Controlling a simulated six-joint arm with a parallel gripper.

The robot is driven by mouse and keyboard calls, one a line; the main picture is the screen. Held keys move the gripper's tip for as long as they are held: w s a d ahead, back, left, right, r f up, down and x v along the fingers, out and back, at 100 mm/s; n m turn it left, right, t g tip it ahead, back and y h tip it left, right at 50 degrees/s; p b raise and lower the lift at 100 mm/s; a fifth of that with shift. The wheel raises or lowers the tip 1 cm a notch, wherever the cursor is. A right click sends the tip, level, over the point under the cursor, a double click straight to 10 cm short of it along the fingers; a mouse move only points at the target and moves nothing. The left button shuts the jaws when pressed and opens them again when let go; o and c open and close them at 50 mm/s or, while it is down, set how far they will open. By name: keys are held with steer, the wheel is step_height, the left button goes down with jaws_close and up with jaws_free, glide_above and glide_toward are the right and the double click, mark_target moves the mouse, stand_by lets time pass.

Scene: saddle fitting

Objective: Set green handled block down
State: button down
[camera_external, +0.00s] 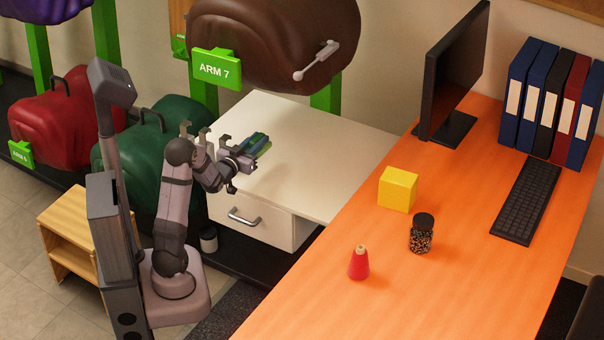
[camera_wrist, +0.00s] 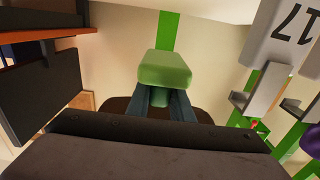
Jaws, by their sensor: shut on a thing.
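The green handled block (camera_external: 262,146) is at the end of my arm in the external view, above or near the white cabinet top. In the wrist view its light green part (camera_wrist: 165,71) stands out ahead, between dark blue-green pieces. My gripper (camera_external: 247,158) is shut on the block. I cannot tell whether the block touches the white top. The wide dark gripper body fills the bottom of the wrist view and hides what is below.
The white cabinet (camera_external: 310,140) has a broad clear top. A brown saddle-like form (camera_external: 275,45) with an ARM 7 sign stands behind it.

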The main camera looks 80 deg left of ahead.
steer(key=w+d+r+m+t+h+p, duration=0.25)
steer(key=w+d+r+h, duration=0.35)
steer(key=d, duration=0.6)
steer(key=w+d+r+m+t+h+p, duration=0.1)
steer(key=w+d+r+m+h+p, duration=0.15)
steer(key=w+d, duration=0.7)
steer(key=w+d+r+m+t+h+p, duration=0.25)
steer(key=w+d+r, duration=0.3)
steer(key=d, duration=0.75)
steer(key=s+d+r+m+g+h+p, duration=0.15)
steer(key=d+h, duration=0.25)
steer(key=d, duration=0.4)
steer(key=d+r+m+h+p, duration=0.1)
steer(key=d+r+m+h, duration=0.15)
steer(key=d, duration=0.65)
steer(key=shift+s+d+f+m+g+h+b, duration=0.1)
steer(key=shift+d+f+m+h+b, duration=0.3)
steer(key=shift+f, duration=1.7)
steer(key=shift+s+d+f+m+g+h+b, duration=0.25)
steer(key=shift+f+b, duration=0.4)
steer(key=shift+f, duration=1.5)
steer(key=shift+w+d+f+m+h+b, duration=0.1)
steer(key=shift+f+m+h+b, duration=0.35)
steer(key=shift+f, duration=1.65)
steer(key=shift+f, duration=0.15)
